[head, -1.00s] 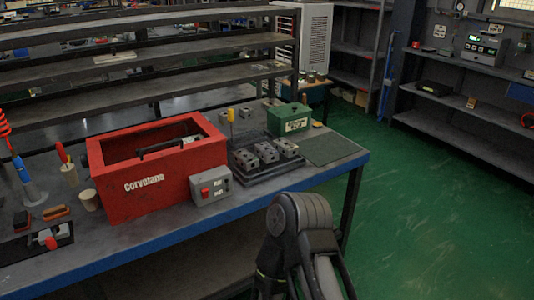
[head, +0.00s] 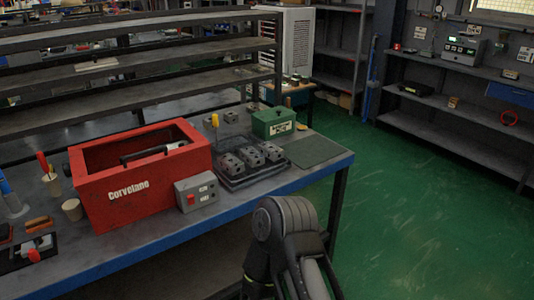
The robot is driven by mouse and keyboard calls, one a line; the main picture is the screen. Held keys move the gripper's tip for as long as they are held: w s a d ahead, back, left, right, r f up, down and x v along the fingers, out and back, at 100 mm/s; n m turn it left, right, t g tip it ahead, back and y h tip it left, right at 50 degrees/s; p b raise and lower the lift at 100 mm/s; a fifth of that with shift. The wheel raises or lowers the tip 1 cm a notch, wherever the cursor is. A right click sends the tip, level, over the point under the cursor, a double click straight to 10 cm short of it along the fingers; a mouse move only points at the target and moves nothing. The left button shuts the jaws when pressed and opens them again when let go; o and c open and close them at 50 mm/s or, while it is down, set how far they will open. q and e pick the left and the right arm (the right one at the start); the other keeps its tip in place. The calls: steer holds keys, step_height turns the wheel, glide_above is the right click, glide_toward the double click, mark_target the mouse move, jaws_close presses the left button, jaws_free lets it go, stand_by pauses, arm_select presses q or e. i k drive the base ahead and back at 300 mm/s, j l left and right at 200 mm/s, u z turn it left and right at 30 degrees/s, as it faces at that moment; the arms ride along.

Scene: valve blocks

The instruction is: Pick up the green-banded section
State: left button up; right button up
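Several grey valve sections (head: 252,157) sit in a dark tray (head: 238,184) on the workbench, right of the red box. More grey blocks (head: 231,117) stand behind the tray. I cannot make out a green band on any of them at this size. Neither of my grippers is in view. Only a dark link of one of my arms shows at the bottom centre, in front of the bench.
The red box (head: 130,197) and a grey switch box (head: 196,192) stand left of the tray. A green box (head: 273,122) stands behind it. A dark green mat (head: 313,150) lies clear at the bench's right end. Shelves (head: 150,75) rise behind the bench.

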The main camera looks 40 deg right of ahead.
mark_target(231, 165)
steer(key=i+l, duration=0.1)
steer(key=l, duration=1.9)
steer(key=i+l, duration=0.15)
steer(key=l, duration=1.8)
steer(key=i+l, duration=0.15)
steer(key=l, duration=0.85)
